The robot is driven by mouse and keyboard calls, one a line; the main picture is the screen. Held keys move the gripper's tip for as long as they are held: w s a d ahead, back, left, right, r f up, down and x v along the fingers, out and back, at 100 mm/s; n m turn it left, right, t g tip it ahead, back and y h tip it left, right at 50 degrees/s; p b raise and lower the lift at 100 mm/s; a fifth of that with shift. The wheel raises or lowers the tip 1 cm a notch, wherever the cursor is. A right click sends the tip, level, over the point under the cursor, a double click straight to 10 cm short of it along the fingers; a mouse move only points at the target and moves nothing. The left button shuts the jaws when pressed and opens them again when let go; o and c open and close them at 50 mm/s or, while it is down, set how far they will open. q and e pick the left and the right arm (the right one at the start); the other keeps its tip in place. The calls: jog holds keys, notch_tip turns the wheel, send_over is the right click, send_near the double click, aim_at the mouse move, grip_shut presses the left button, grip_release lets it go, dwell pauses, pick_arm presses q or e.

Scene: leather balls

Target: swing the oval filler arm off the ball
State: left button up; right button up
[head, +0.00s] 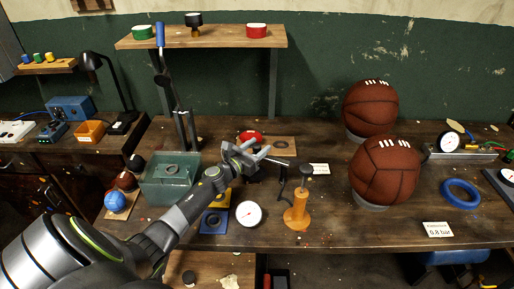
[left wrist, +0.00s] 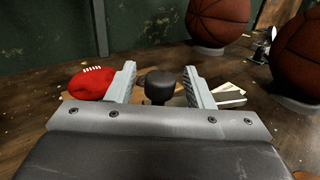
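A small red oval ball (head: 250,136) with white laces lies on a wooden board near the middle of the table. It also shows at the left in the left wrist view (left wrist: 91,83), outside my left finger. My left gripper (head: 272,156) is open just in front of the ball. A black round knob (left wrist: 160,86) stands between its fingers, with a gap on each side. I cannot tell whether this knob belongs to the oval filler arm. The arm itself is mostly hidden by my gripper. My right gripper is not in view.
Two brown balls (head: 371,107) (head: 385,170) stand on the right. An orange pump (head: 297,214) and white gauge (head: 248,214) are in front of my gripper. A teal bin (head: 157,192) is left, a blue ring (head: 461,193) right. A shelf (head: 222,37) hangs above.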

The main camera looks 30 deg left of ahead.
pick_arm(q)
jog(key=shift+s, duration=0.1)
jog(key=s+a+b, duration=0.1)
jog(key=s+b, duration=0.1)
jog(key=s, duration=0.9)
jog(key=shift+s+a, duration=0.15)
jog(key=shift+s, duration=0.25)
